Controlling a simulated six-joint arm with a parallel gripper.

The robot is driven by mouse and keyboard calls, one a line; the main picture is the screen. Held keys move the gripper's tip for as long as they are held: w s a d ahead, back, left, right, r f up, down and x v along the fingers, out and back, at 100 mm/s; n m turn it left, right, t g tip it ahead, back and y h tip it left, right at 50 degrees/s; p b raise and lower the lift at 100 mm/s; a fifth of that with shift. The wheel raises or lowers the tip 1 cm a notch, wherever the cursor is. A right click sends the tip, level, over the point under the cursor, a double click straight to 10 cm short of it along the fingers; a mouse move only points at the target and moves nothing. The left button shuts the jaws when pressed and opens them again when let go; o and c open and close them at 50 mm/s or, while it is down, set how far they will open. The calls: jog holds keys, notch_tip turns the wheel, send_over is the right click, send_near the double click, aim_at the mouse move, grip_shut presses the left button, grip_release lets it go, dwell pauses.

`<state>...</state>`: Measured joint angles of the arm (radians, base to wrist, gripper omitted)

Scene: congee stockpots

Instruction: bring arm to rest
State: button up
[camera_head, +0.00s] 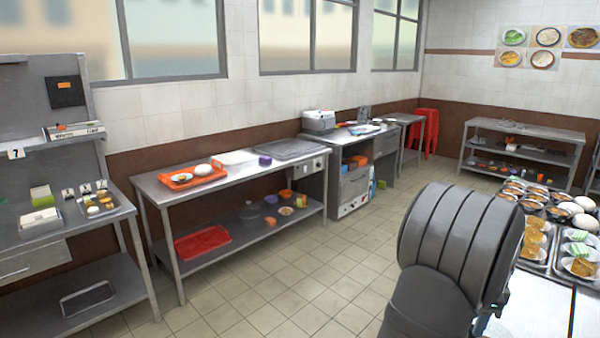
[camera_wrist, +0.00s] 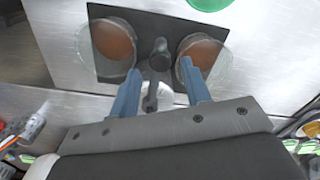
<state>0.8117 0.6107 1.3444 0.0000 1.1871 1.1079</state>
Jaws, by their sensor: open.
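My gripper (camera_wrist: 160,92) shows in the wrist view with its two blue fingers spread apart and nothing between them that I can see held. Beyond the fingertips is a dark square panel (camera_wrist: 160,25) on a steel surface. Two round glassy pots or lids with brown contents, a left one (camera_wrist: 113,40) and a right one (camera_wrist: 203,50), sit on the panel. The fingertips overlap their lower edges in the picture; I cannot tell whether they touch. In the head view my grey arm fills the lower right, and the gripper is hidden.
A steel table (camera_head: 150,187) with an orange tray (camera_head: 192,176) stands along the left wall. Trays of food (camera_head: 540,255) crowd the counter at the right. A green round object (camera_wrist: 210,3) is at the wrist view's top edge. The tiled floor (camera_head: 270,290) is clear.

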jog(key=shift+f, duration=1.3)
jog(key=o, duration=1.2)
jog(key=shift+o, duration=0.2)
jog(key=s+d+r+n, duration=0.2)
jog(key=r+n, duration=0.5)
jog(key=r, duration=0.1)
jog(key=s+d+r+n, duration=0.1)
jog(key=r+n, duration=0.5)
jog(key=r, duration=0.2)
notch_tip(320, 180, down, 10)
jog(key=shift+r, duration=0.25)
jog(key=shift+s, duration=0.1)
notch_tip(320, 180, up, 10)
